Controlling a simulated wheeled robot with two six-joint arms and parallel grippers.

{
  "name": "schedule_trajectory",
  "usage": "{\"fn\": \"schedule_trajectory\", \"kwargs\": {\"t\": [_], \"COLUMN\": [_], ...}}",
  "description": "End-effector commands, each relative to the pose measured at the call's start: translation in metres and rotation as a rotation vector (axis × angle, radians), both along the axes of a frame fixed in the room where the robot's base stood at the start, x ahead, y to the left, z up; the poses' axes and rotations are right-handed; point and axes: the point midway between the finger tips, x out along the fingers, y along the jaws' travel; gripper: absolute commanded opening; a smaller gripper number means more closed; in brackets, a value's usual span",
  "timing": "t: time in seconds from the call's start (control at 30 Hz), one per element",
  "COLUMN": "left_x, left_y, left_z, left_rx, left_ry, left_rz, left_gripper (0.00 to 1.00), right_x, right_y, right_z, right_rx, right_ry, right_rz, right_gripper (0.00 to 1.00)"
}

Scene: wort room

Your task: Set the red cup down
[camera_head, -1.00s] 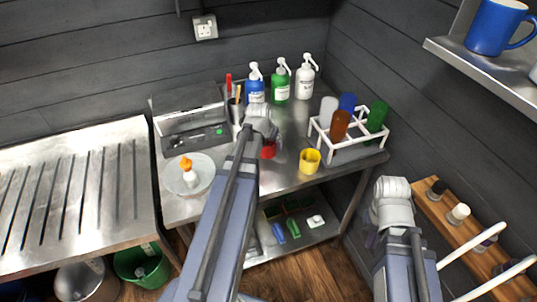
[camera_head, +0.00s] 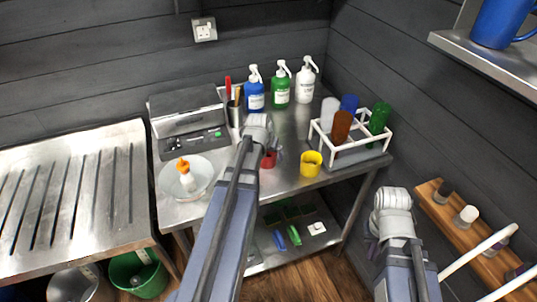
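The red cup (camera_head: 269,160) is at the middle of the steel table, partly hidden behind my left arm and wrist. My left gripper (camera_head: 269,148) is right at the cup. A grey finger shows close by the cup's right side; the other finger is hidden, so I cannot tell whether it grips the cup. Whether the cup's base touches the table is also hidden. My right gripper (camera_head: 374,241) is low at the right, away from the table top, with its fingers mostly hidden behind its wrist.
A yellow cup (camera_head: 311,164) stands just right of the red cup. A white rack (camera_head: 350,152) with coloured tumblers is further right. A plate (camera_head: 203,180) with a small orange-topped bottle, a scale (camera_head: 188,125) and pump bottles (camera_head: 280,88) surround the clear middle. A wooden shelf (camera_head: 455,222) is near my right arm.

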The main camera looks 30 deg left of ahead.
Motion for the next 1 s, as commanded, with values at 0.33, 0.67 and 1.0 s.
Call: {"fn": "schedule_trajectory", "kwargs": {"t": [0.33,0.67,1.0], "left_x": [0.000,-0.010,-0.031], "left_y": [0.000,-0.002,-0.007], "left_z": [0.002,0.028,0.079], "left_rx": [0.000,0.000,0.000], "left_ry": [0.000,0.000,0.000], "left_rz": [0.000,0.000,0.000], "left_gripper": [1.00,1.00,1.00], "right_x": [0.000,0.000,0.000], "right_y": [0.000,0.000,0.000], "right_z": [0.002,0.028,0.079], "right_rx": [0.000,0.000,0.000], "right_ry": [0.000,0.000,0.000], "right_rz": [0.000,0.000,0.001], "right_gripper": [0.00,0.00,0.00]}}
